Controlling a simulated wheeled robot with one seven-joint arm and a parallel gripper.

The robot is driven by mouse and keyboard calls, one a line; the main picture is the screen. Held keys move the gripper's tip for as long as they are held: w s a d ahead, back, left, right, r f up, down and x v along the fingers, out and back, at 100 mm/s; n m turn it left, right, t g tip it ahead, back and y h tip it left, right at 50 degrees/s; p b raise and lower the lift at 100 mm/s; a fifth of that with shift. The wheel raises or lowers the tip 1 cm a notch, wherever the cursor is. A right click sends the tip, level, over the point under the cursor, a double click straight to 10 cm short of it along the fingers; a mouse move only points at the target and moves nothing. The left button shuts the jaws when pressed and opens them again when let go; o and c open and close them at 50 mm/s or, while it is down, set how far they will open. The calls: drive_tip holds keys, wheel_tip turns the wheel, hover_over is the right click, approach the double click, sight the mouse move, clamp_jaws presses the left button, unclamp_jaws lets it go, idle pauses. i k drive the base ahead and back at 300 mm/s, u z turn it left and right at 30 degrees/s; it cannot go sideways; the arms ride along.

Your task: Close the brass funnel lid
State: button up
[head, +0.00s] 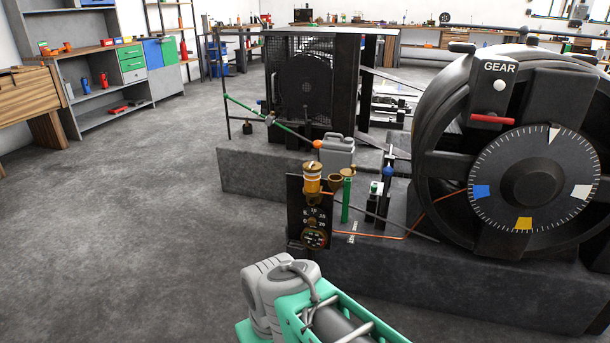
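A small brass funnel (335,182) stands on the near edge of the dark machine base, just right of an amber glass oiler with a brass cap (312,180). Its dark round mouth seems to face up. A brass round piece (347,172) sits beside it, above a green upright post; it may be the lid, tilted open, but it is too small to be sure. My grey and green arm shows at the bottom centre, in front of the base and well short of the funnel. My gripper is out of the picture.
A black gauge panel (296,212) stands below the oiler. A grey jerrycan (337,151) is behind the funnel. A large wheel with a marked dial (530,185) and red handle (493,119) rises at the right. The floor (130,235) at the left is clear.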

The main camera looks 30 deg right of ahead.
sight(346, 173)
drive_tip(key=z, duration=0.05)
drive_tip(key=i, duration=1)
drive_tip(key=z, duration=0.15)
